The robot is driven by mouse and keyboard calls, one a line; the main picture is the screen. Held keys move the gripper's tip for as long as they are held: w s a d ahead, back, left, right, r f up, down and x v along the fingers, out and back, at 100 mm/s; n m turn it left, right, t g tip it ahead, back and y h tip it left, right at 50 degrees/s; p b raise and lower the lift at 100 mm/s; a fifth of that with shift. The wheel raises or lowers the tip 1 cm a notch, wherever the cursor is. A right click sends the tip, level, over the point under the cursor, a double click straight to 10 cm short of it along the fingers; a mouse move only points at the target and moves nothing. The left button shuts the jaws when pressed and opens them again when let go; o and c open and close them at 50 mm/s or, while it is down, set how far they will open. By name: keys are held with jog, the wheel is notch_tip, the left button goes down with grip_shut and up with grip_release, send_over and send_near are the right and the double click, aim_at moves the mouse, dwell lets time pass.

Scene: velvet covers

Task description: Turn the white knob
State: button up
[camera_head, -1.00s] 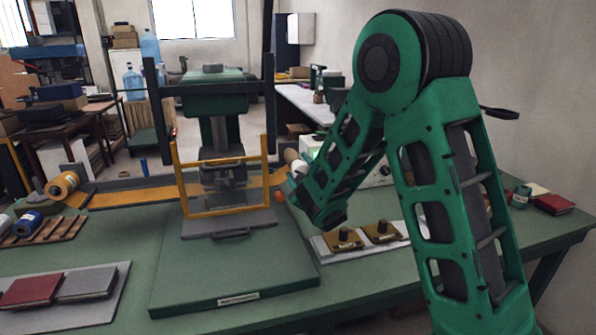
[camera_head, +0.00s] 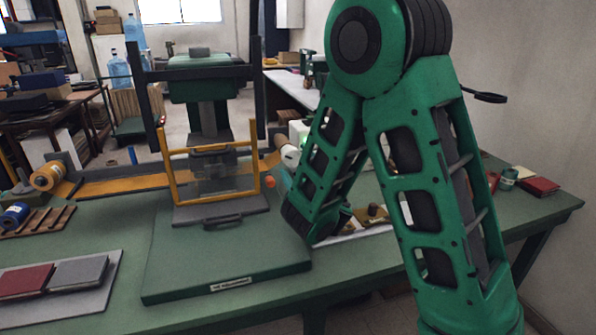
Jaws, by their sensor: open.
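A white, rounded end piece (camera_head: 290,155) sits on a brown roller just right of the yellow-framed press in the head view. It may be the white knob, but it is too small to be sure. My green arm comes down from the upper right, and its forearm ends low beside the press's green base plate. My gripper does not show; it seems hidden behind my arm links. Two brown blocks with dark knobs (camera_head: 376,211) are partly hidden behind my arm.
The press (camera_head: 205,217) with its yellow guard (camera_head: 212,218) stands on a green base plate (camera_head: 229,270). An orange ball (camera_head: 270,182) is at the guard's right. Red and grey books (camera_head: 52,278) lie at left. The table's (camera_head: 540,208) right end is partly clear.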

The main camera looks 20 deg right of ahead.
jog(key=shift+s+f, duration=0.1)
jog(key=shift+s, duration=1.05)
jog(key=shift+s+r, duration=0.2)
jog(key=shift+s, duration=0.35)
jog(key=s+d+f+m+g+h, duration=0.1)
jog(key=s+d+m+g+h, duration=0.25)
jog(key=d, duration=0.55)
jog(key=s+d+f+m+g+h, duration=0.1)
jog(key=s+d+m+g+h, duration=0.3)
jog(key=d, duration=0.5)
jog(key=s+d+f+m+g+h, duration=0.1)
jog(key=s+d+m+g+h, duration=0.1)
jog(key=s+d+m, duration=0.55)
jog(key=s+d+f+m+g+y, duration=0.1)
jog(key=s+f+g+y, duration=0.15)
jog(key=s, duration=0.35)
jog(key=s+d+f+m+g+y, duration=0.1)
jog(key=s+f+g, duration=0.15)
jog(key=s, duration=0.45)
jog(key=s+a+r+g+y, duration=0.3)
jog(key=s+a+y, duration=0.3)
jog(key=s+a, duration=0.4)
jog(key=s, duration=0.3)
jog(key=shift+n, duration=0.4)
